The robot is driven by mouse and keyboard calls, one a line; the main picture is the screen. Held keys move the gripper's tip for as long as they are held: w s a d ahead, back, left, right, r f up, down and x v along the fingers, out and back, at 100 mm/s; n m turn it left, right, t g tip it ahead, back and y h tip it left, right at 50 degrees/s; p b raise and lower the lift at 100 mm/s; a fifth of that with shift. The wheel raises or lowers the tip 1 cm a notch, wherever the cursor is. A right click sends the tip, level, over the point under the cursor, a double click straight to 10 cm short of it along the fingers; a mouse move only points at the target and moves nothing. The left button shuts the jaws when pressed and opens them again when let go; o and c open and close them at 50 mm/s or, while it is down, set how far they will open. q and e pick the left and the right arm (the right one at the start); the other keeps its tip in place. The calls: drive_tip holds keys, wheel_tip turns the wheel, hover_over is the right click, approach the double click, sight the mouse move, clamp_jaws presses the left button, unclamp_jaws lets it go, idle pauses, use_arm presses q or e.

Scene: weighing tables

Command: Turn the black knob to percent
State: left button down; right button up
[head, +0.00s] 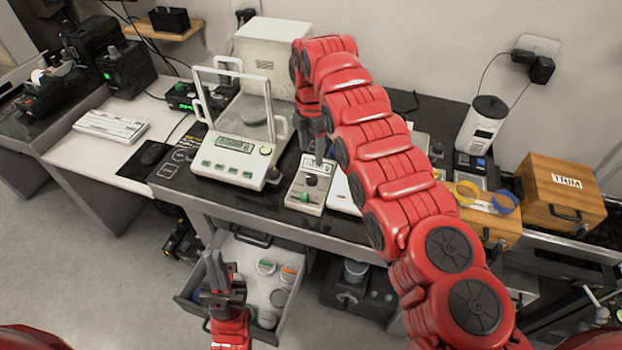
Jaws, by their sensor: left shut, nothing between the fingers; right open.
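A small pale control box (297,190) lies on the dark table, right of the balance. A small dark knob (312,180) is on its face, with a green button (304,197) below it. The knob's markings are too small to read, so I cannot tell its setting. My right gripper (320,160) points down just above the knob, behind the forearm's reach from the right. It is open, and I cannot tell whether it touches the knob. My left gripper (217,262) is shut and empty, low at the left, over the open drawer.
A balance (225,165) with a glass shield stands left of the box. The open drawer (190,290) holds several small jars. A wooden box labelled TARA or similar (560,195) and a white grinder-like device (482,125) stand at the right. My red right arm hides part of the table.

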sight(311, 177)
wheel_tip(311, 177, down, 7)
drive_tip(key=shift+s+p, duration=0.15)
drive_tip(key=shift+p, duration=0.65)
wheel_tip(311, 177, down, 2)
drive_tip(key=shift+a+b, duration=0.1)
drive_tip(key=shift+b, duration=0.55)
drive_tip(key=shift+f, duration=0.5)
clamp_jaws()
